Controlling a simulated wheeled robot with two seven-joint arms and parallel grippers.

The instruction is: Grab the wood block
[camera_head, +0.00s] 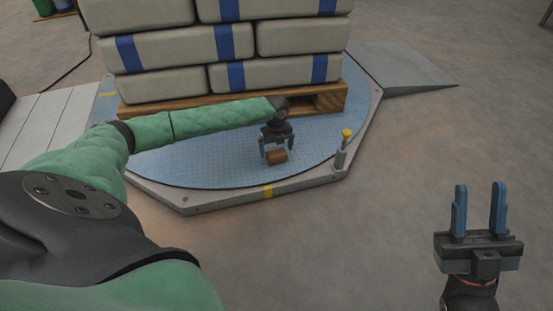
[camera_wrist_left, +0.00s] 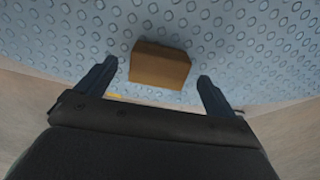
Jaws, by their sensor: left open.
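The wood block (camera_head: 277,157) is a small brown block lying on the blue studded turntable (camera_head: 210,160), in front of the pallet. It also shows in the left wrist view (camera_wrist_left: 159,66), just ahead of and between the fingertips. My left gripper (camera_head: 277,152) is open over the block, one finger on each side, with gaps visible between fingers and block in the left wrist view (camera_wrist_left: 155,82). My right gripper (camera_head: 480,192) is open and empty at the lower right, far from the block, with its blue fingers pointing up in the picture.
A wooden pallet (camera_head: 330,98) stacked with pale sacks (camera_head: 180,50) with blue bands stands on the turntable behind the block. A short post with a yellow top (camera_head: 345,143) stands right of the block. A grey ramp (camera_head: 395,68) is at the back right. The floor at right is clear.

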